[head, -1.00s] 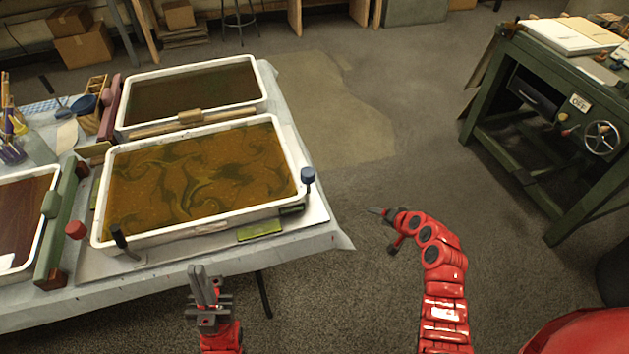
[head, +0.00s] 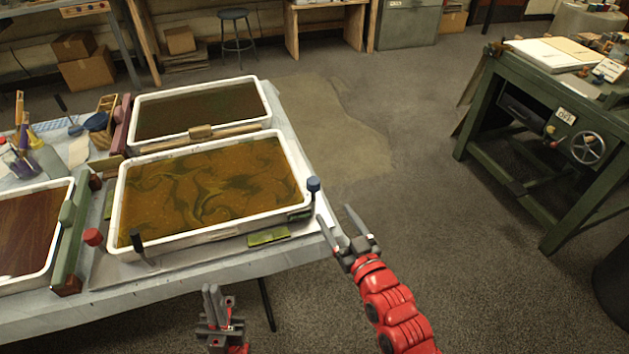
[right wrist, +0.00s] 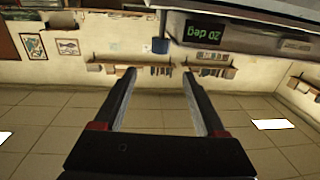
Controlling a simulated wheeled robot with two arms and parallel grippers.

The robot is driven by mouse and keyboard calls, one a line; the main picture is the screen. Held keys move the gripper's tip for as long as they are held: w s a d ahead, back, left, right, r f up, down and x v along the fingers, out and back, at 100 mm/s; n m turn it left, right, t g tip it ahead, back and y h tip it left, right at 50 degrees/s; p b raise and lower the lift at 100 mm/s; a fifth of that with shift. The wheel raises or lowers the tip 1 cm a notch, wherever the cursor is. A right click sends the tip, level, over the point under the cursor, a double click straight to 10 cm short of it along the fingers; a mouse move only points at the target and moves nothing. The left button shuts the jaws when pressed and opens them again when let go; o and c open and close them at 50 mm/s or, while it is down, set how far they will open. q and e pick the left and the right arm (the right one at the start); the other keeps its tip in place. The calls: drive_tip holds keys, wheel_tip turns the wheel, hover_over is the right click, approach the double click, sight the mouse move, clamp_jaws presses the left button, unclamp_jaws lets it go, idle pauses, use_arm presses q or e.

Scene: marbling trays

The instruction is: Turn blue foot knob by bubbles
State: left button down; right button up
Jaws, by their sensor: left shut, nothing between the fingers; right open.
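The blue foot knob (head: 314,184) stands upright at the right front corner of the middle tray (head: 235,235), which holds an orange-brown swirled bath. The knob also shows in the right wrist view (right wrist: 160,46), above and between the fingertips. A yellow-green bubble vial (head: 268,236) lies along the tray's front edge; its bubble is too small to read. A second vial (head: 109,205) is at the left side. My right gripper (head: 335,212) is open and empty, just in front and right of the knob, apart from it. My left gripper (head: 213,292) is shut and empty, in front of the table.
A red knob (head: 93,237) and a black knob (head: 137,238) stand at the tray's left front. A dark panel (right wrist: 205,33) with green characters shows in the right wrist view. Another tray (head: 268,100) sits behind. The floor right of the table is clear up to a green press (head: 480,150).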

sight(316, 186)
drive_tip(key=x, duration=1.3)
drive_tip(key=shift+w+p, duration=0.15)
drive_tip(key=shift+p, duration=0.25)
